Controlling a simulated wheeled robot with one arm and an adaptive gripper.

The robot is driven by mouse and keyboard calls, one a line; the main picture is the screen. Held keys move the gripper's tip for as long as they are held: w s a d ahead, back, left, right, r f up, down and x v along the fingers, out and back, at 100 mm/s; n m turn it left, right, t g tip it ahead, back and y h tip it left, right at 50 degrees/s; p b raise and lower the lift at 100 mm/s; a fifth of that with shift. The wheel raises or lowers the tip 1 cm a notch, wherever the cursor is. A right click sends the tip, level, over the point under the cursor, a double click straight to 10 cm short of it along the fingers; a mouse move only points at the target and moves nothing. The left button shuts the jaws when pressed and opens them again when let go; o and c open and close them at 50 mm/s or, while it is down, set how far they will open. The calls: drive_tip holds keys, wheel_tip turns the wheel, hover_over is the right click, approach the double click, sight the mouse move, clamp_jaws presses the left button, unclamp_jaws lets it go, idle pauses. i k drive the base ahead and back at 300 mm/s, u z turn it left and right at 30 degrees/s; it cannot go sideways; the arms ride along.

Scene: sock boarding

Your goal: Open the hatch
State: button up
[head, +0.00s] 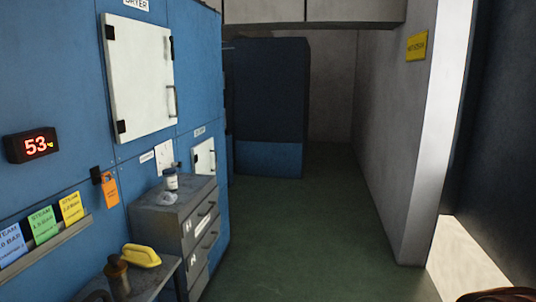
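A large white hatch door (140,80) sits flat and shut in the blue wall on the left, under a sign that reads "DRYER". It has black hinges on its left edge and a vertical metal handle (172,102) on its right side. A smaller white door (205,158) with a small handle is further along the same wall, also looking shut. Its label is too small to read. I cannot tell from the picture which of the two the task means.
A grey drawer cabinet (178,220) bearing a small jar (170,180) stands below the doors. A red display (31,146) reads 53. Green floor (320,240) is clear towards a dark cabinet (270,100).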

sight(202, 154)
drive_tip(key=z, duration=0.3)
drive_tip(key=i, duration=1.7)
drive_tip(key=u, duration=0.6)
drive_tip(key=i, duration=1)
drive_tip(key=u, duration=1.65)
drive_tip(key=i, duration=1.05)
drive_tip(key=u, duration=0.25)
